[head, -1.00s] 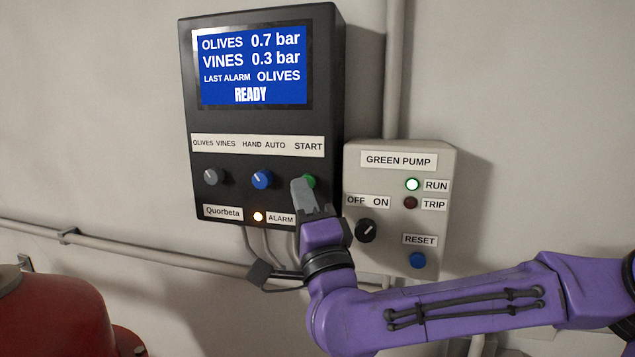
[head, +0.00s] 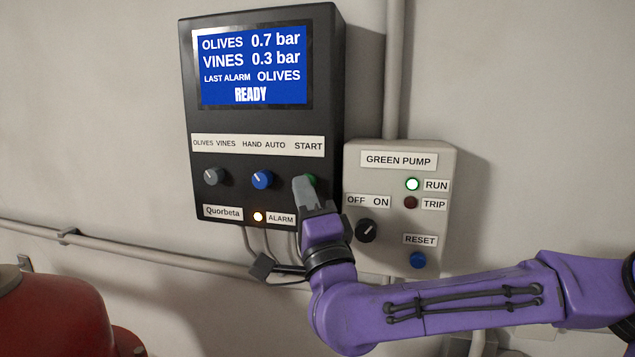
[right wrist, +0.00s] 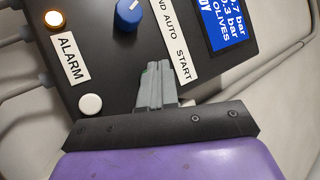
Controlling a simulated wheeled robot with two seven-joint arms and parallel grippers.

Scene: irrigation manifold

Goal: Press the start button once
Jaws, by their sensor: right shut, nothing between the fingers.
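My right gripper (head: 302,183) is shut and empty. Its fingertips are in front of the button and hide most of it; I cannot tell whether they touch it. The display (head: 251,67) reads READY. My left gripper is not in view.
A blue knob (head: 262,180) and a grey knob (head: 213,176) sit left of the button. The amber alarm lamp (head: 258,217) is lit. The grey green-pump box (head: 397,225) is close on the right, its RUN lamp (head: 412,184) lit. A red tank (head: 60,315) stands at lower left.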

